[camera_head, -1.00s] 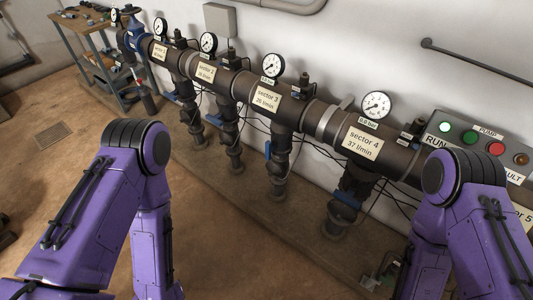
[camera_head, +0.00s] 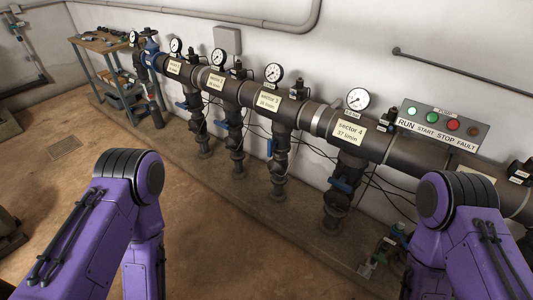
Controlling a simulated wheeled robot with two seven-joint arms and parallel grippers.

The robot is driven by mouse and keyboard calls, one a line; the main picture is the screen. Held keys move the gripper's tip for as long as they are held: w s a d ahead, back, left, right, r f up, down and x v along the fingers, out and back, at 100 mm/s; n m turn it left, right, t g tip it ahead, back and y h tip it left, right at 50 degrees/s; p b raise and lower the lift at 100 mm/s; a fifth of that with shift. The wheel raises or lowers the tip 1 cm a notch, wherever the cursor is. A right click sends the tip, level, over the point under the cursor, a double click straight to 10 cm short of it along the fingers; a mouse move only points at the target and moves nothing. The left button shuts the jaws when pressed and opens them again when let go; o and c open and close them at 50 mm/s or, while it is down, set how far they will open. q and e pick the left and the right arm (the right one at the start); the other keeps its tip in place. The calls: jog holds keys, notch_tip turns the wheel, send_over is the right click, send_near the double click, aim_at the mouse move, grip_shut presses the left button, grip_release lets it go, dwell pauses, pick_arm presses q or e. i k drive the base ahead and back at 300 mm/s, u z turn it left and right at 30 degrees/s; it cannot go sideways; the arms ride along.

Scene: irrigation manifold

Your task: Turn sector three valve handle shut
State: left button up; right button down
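The sector 3 label (camera_head: 268,102) is on the thick dark horizontal pipe. The blue sector 3 valve handle (camera_head: 270,147) is on the drop pipe below it and points up and down, along that pipe. The blue sector 4 handle (camera_head: 341,185), sector 2 handle (camera_head: 217,122) and sector 1 handle (camera_head: 181,105) look turned across their pipes. Only the purple upper parts of my two arms show, at the lower left and lower right. Both grippers are out of view, and neither arm covers the sector 3 handle.
Gauges stand along the manifold, including the sector 3 gauge (camera_head: 273,73). A pump panel (camera_head: 441,124) with lit green and red buttons is on the wall at right. A workbench (camera_head: 108,42) stands at the far left. Thin black cables hang behind the drop pipes. The brown floor in front is open.

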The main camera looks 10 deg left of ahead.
aim_at(271, 145)
jog(key=u, duration=0.1)
jog(key=i, duration=1.1)
jog(key=z, duration=0.45)
